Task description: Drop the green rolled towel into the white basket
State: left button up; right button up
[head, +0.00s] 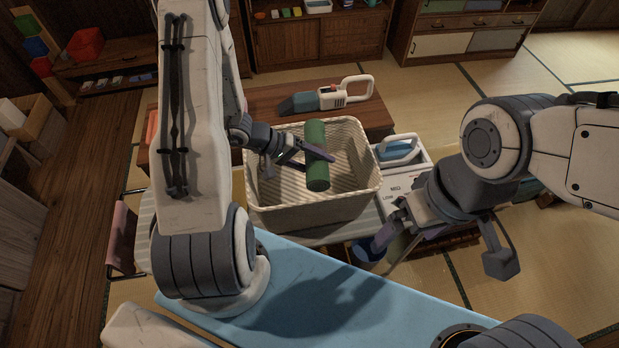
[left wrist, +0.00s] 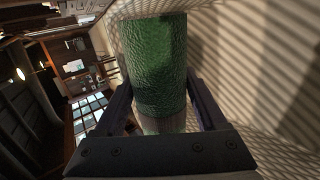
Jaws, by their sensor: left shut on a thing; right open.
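The green rolled towel (head: 317,158) is upright in the picture over the opening of the white basket (head: 310,218). My left gripper (head: 318,157) is shut on the towel and holds it above or within the basket's mouth; the exact height is hard to tell. In the left wrist view the towel (left wrist: 156,65) sits between the two fingers (left wrist: 160,112), with the basket's pale striped inner wall (left wrist: 250,60) beside it. The basket looks otherwise empty. My right gripper (head: 370,250) is open, to the right of the basket's front, partly hidden by my arm.
A handheld vacuum (head: 325,97) lies on the wooden table (head: 262,100) behind the basket. A white box (head: 410,180) with a blue-and-white iron-like item (head: 399,150) stands right of the basket. A blue cup-like thing (head: 368,251) is near my right gripper. Tatami floor is clear at the back right.

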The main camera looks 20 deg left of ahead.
pick_arm(q)
jog(key=shift+f, duration=0.1)
jog(key=o, duration=1.4)
jog(key=b+v, duration=0.3)
jog(key=v, duration=0.7)
jog(key=shift+a, duration=0.25)
jog(key=shift+s, duration=0.15)
jog(key=p+x, duration=0.3)
jog(key=x, duration=0.7)
jog(key=shift+d+r, duration=0.15)
jog(key=shift+r, duration=0.1)
jog(key=shift+d+r+p, duration=0.15)
jog(key=shift+r+p, duration=0.15)
jog(key=shift+p, duration=0.05)
jog(key=shift+r+p, duration=0.55)
jog(key=shift+r, duration=1.4)
